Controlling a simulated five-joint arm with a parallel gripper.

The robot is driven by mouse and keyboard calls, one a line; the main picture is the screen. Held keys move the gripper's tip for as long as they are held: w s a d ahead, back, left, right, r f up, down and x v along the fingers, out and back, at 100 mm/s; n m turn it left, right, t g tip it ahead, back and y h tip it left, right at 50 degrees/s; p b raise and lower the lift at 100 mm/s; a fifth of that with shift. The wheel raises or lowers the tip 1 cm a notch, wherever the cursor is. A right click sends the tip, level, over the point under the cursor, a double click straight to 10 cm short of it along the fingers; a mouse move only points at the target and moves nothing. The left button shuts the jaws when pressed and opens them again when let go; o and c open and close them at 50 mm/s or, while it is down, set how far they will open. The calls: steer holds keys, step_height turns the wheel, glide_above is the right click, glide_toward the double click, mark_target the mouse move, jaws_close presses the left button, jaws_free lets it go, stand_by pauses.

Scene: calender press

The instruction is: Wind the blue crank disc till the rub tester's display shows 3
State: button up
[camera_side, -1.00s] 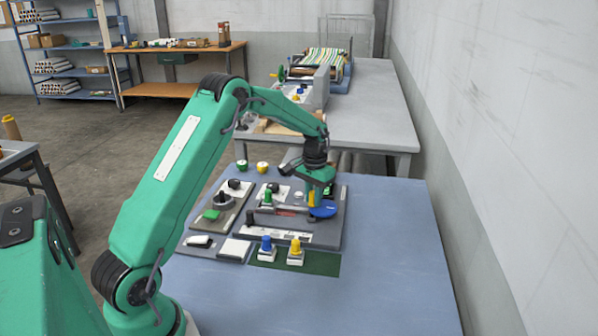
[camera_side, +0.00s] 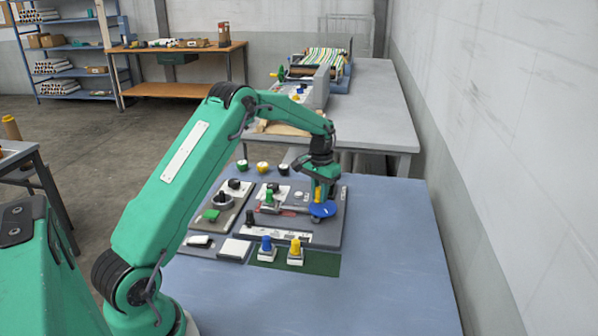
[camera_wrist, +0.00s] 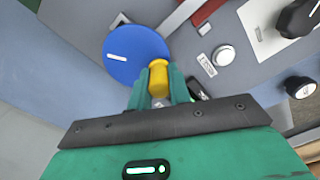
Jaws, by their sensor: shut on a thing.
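The blue crank disc (camera_side: 323,210) lies at the right side of the grey tester panel (camera_side: 335,236). It fills the upper middle of the wrist view (camera_wrist: 136,56), with a white mark on its face. A yellow knob (camera_wrist: 158,76) stands at the disc's edge. My gripper (camera_wrist: 160,92) is shut on this yellow knob, with a green finger on each side of it. In the side view my gripper (camera_side: 319,198) points down at the disc. I cannot make out a display reading in either view.
A green-handled part (camera_side: 269,200) and a black knob (camera_side: 249,217) stand left of the disc. A blue knob (camera_side: 266,244) and a yellow knob (camera_side: 295,247) stand on a green mat in front. The blue table (camera_side: 400,260) is clear to the right.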

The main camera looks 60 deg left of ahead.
mark_target(332, 206)
steer(key=shift+w+d, duration=0.25)
steer(key=shift+d, duration=0.05)
steer(key=shift+w+d, duration=0.4)
steer(key=shift+w, duration=0.1)
steer(key=shift+f, duration=0.1)
steer(key=shift+w+d, duration=0.2)
steer(key=shift+d, duration=0.45)
steer(key=shift+s+d, duration=0.15)
steer(key=shift+d, duration=0.65)
